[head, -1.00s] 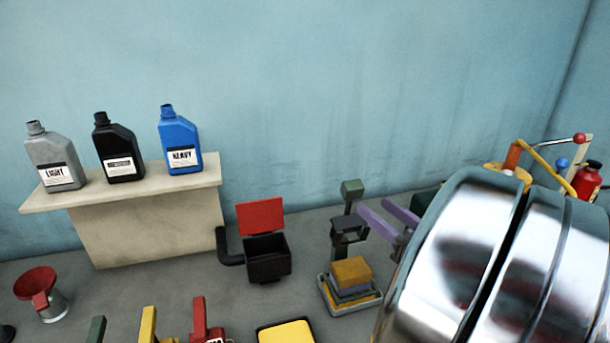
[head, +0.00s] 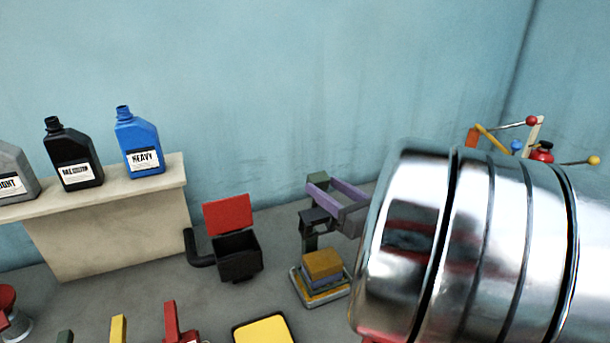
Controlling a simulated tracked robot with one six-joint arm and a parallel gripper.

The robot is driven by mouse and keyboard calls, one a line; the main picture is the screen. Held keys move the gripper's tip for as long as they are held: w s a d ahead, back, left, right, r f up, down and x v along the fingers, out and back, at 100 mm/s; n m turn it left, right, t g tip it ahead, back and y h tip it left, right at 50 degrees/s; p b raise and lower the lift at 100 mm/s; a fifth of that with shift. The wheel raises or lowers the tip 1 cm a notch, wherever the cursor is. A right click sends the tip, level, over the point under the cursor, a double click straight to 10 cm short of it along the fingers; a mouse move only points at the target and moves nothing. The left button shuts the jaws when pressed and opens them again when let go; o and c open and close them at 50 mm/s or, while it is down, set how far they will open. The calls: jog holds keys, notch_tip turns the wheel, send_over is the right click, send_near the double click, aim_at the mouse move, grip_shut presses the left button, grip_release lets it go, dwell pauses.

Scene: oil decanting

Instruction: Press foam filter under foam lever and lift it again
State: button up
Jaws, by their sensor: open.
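The foam filter (head: 322,263) is a yellow block on a bluish layer, with more yellow below, on a light tray. The foam lever (head: 314,216) stands behind it, with a dark head and a green upright and end. The head appears above the foam, with a gap between them. My gripper (head: 322,195), with two purple fingers, is open at the lever's upper part, close to its green end. I cannot tell whether it touches the lever. My large metal arm hides the area to the right.
A black bin (head: 237,255) with a raised red lid stands left of the tray. A shelf (head: 105,225) holds grey, black and blue bottles. A yellow-topped tray (head: 264,330) and coloured handles are at the front. Red and yellow levers (head: 505,135) stand at the far right.

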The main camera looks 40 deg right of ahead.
jog(key=w, duration=0.7)
jog(key=shift+w+d, duration=0.2)
jog(key=shift+w, duration=0.1)
jog(key=shift+c, duration=0.2)
grip_shut()
